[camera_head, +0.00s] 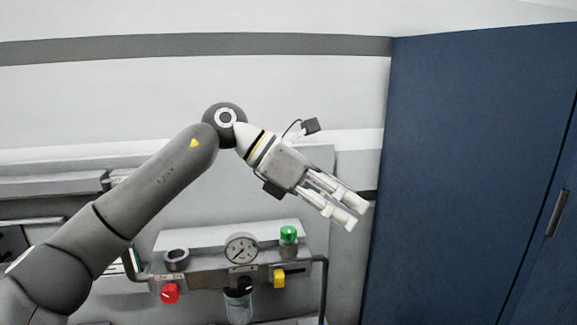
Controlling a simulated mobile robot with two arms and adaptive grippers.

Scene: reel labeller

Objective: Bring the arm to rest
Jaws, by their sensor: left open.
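My left arm (165,180) comes in from the lower left and reaches up to the middle of the head view. It bends at the wrist, and my left gripper (357,215) points down to the right. Its white fingers are apart with nothing between them. The gripper is in front of a grey panel, left of the blue cabinet, and appears clear of both. My right gripper is not in the picture.
A unit with a round gauge (241,249), a red knob (170,293), a yellow part (279,278) and a green-topped part (288,234) sits below the gripper. A tall blue cabinet (470,160) fills the right side.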

